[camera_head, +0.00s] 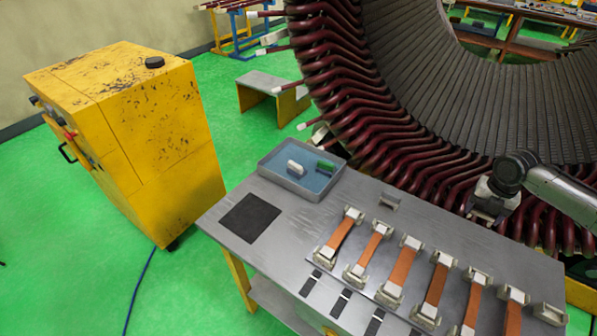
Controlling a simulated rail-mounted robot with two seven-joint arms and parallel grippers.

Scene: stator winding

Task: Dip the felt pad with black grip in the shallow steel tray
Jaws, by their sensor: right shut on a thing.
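The shallow steel tray (330,187) stands at the far left corner of the steel table, with a blue-grey floor. A white block (295,168) and a green block (326,166) are in it. My right gripper (484,212) is at the right, in front of the stator's lower coils, well apart from the tray. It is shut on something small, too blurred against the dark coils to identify. I cannot make out a felt pad with black grip for certain anywhere. My left gripper is not in view.
The steel table (300,232) holds a black mat (250,218), a small empty metal bracket (389,201) and several copper strips (403,267) in clamps. The large stator (430,100) rises close behind the table. A yellow cabinet (150,130) stands at left.

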